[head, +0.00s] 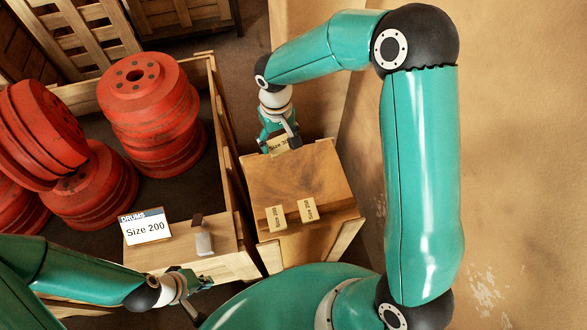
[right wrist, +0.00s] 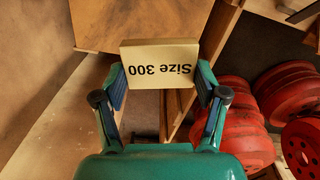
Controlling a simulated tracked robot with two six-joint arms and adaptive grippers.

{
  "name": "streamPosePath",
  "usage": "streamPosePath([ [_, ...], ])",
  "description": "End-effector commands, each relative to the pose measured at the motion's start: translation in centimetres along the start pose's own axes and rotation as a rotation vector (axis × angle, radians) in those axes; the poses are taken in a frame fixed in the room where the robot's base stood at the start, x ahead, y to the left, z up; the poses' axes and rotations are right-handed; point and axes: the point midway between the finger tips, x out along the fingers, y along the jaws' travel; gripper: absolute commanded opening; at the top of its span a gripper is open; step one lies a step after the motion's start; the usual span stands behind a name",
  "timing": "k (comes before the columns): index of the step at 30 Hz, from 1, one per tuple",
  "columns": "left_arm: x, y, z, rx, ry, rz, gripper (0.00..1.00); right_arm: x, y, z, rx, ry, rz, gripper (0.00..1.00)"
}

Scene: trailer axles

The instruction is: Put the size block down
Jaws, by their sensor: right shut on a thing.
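The size block (head: 279,146) is a pale tan block that reads "Size 300" in the right wrist view (right wrist: 160,64), where the text is upside down. My right gripper (head: 280,138) is shut on it, one finger at each end. In the head view it is at the far edge of a wooden stand's top (head: 300,180); I cannot tell whether it touches the wood. Two similar blocks, one on the left (head: 276,217) and one on the right (head: 308,210), lie near the stand's front edge. My left gripper (head: 198,294) is low at the left, its fingers unclear.
A wooden crate (head: 225,130) left of the stand holds red drums (head: 150,110). A "Size 200" sign (head: 146,227) and a small pale object (head: 204,242) are at its front edge. A tan wall (head: 520,150) is on the right. The middle of the stand's top is clear.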

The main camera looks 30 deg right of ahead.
Motion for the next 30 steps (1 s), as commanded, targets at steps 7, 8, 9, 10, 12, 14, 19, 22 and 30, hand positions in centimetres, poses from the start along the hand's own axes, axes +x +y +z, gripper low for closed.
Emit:
streamPosePath([
  [7, 4.3, -1.6, 0.0, 0.000, 0.000, 0.000, 0.00, 1.1, 1.1, -0.2, 0.051, 0.008, 0.012, 0.43],
  [8, 5.0, -1.8, 0.0, 0.000, 0.000, 0.000, 0.00, 1.2, 1.2, -0.2, 0.060, 0.008, 0.014, 0.43],
  [9, 6.0, -2.2, -0.1, 0.000, 0.000, 0.000, 0.00, 1.3, 1.5, -0.1, 0.073, 0.009, 0.017, 0.43],
  [10, 6.8, -2.4, -0.1, 0.000, 0.000, 0.000, 0.00, 1.4, 1.7, -0.1, 0.084, 0.009, 0.018, 0.43],
  [12, 8.6, -3.1, -0.1, 0.000, 0.000, 0.000, 0.00, 1.4, 2.1, 0.1, 0.110, 0.010, 0.020, 0.43],
  [14, 10.0, -3.6, -0.1, 0.000, 0.000, 0.000, 0.00, 1.5, 2.5, 0.3, 0.131, 0.010, 0.022, 0.43],
  [19, 13.8, -5.0, -0.1, 0.000, 0.000, 0.000, 0.00, 1.3, 3.4, 1.3, 0.187, 0.008, 0.020, 0.43],
  [22, 15.5, -5.6, -0.1, 0.000, 0.000, 0.000, 0.00, 1.1, 3.7, 1.9, 0.214, 0.006, 0.016, 0.43],
  [30, 17.6, -6.3, -0.1, 0.000, 0.001, 0.000, 0.00, 0.7, 4.2, 3.0, 0.249, -0.001, 0.009, 0.43],
])
